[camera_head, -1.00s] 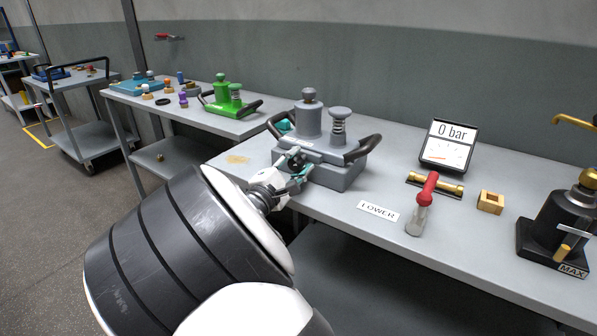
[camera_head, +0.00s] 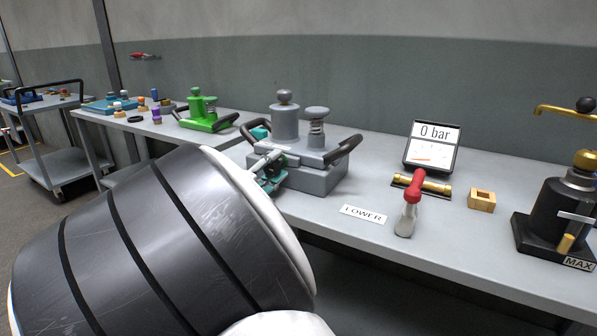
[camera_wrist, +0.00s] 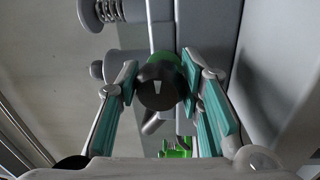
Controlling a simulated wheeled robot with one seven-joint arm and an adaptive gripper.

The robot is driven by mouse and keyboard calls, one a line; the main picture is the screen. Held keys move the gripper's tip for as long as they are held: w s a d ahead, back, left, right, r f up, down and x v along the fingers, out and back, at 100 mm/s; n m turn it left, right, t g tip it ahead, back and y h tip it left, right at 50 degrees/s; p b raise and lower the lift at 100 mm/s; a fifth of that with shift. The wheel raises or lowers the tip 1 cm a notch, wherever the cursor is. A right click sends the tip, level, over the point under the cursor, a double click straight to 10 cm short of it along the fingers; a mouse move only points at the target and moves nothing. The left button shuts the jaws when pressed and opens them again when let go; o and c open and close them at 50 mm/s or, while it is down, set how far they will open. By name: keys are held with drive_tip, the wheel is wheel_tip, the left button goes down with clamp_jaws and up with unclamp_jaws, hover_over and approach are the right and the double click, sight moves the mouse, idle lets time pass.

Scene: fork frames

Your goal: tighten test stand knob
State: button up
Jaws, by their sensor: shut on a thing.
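The grey test stand (camera_head: 318,176) sits on the bench, with two upright posts and dark handles at its sides. My gripper (camera_head: 272,172) is at the left front of the stand, partly hidden behind my own arm. The gripper is shut on this knob. How tight the knob is cannot be seen.
A green stand (camera_head: 207,112) is on the bench behind left.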

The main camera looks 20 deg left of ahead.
drive_tip(key=shift+s+f, duration=0.15)
drive_tip(key=shift+f, duration=0.05)
drive_tip(key=o, duration=1.2)
drive_tip(key=shift+r, duration=0.1)
drive_tip(key=s+a+f, duration=0.1)
drive_tip(key=s, duration=1)
drive_tip(key=shift+s+f, duration=0.2)
drive_tip(key=shift+s, duration=0.2)
